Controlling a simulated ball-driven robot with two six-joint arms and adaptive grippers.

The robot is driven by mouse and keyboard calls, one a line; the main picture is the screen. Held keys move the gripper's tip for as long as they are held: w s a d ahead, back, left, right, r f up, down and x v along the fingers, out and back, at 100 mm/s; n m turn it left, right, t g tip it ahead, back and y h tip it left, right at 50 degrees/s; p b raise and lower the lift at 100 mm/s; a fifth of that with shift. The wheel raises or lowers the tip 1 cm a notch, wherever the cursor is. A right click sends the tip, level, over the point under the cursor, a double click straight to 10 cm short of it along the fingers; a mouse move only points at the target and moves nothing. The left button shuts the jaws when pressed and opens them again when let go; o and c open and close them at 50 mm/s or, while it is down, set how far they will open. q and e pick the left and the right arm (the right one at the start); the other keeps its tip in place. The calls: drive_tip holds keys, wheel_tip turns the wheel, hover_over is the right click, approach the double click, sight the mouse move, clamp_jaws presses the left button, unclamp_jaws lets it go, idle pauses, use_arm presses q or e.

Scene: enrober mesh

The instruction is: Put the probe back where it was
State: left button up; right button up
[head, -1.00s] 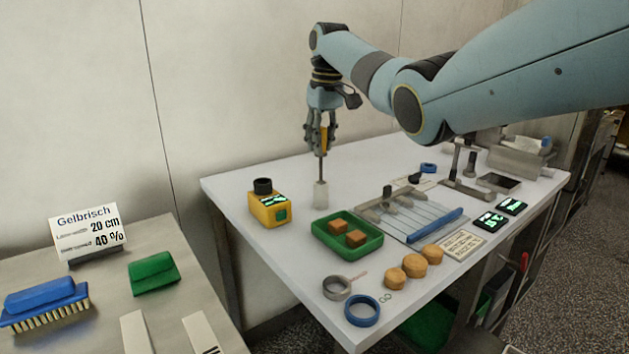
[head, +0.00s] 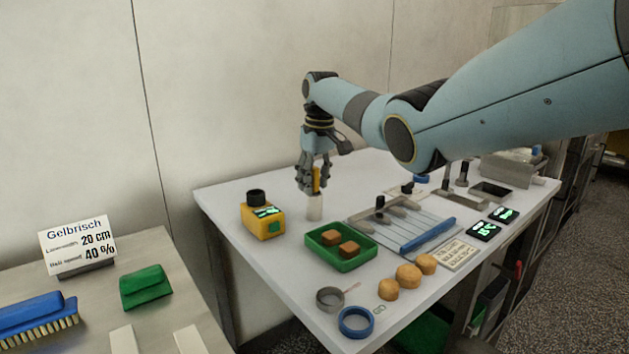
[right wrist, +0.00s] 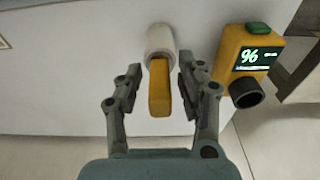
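The probe's yellow handle (head: 317,179) stands upright at the mouth of a small white cylindrical holder (head: 315,208) on the white table. Its thin metal rod is no longer visible and appears to be inside the holder. In the right wrist view the yellow handle (right wrist: 159,92) meets the white holder (right wrist: 160,42). My right gripper (head: 312,188) is around the handle from above. In the right wrist view its fingers (right wrist: 159,78) are spread, with a gap on each side of the handle. My left gripper is not in view.
A yellow meter (head: 263,224) with a lit display stands close to the holder's left. A green tray (head: 342,262) with brown pieces lies in front. A slatted frame (head: 372,226) is to the right. Bare table lies behind the holder.

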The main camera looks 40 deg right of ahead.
sight(318, 195)
wheel_tip(318, 195, up, 12)
drive_tip(key=s, duration=0.1)
drive_tip(key=shift+s, duration=0.2)
idle(0.4)
drive_tip(key=shift+r+p, duration=0.15)
drive_tip(key=shift+p, duration=0.2)
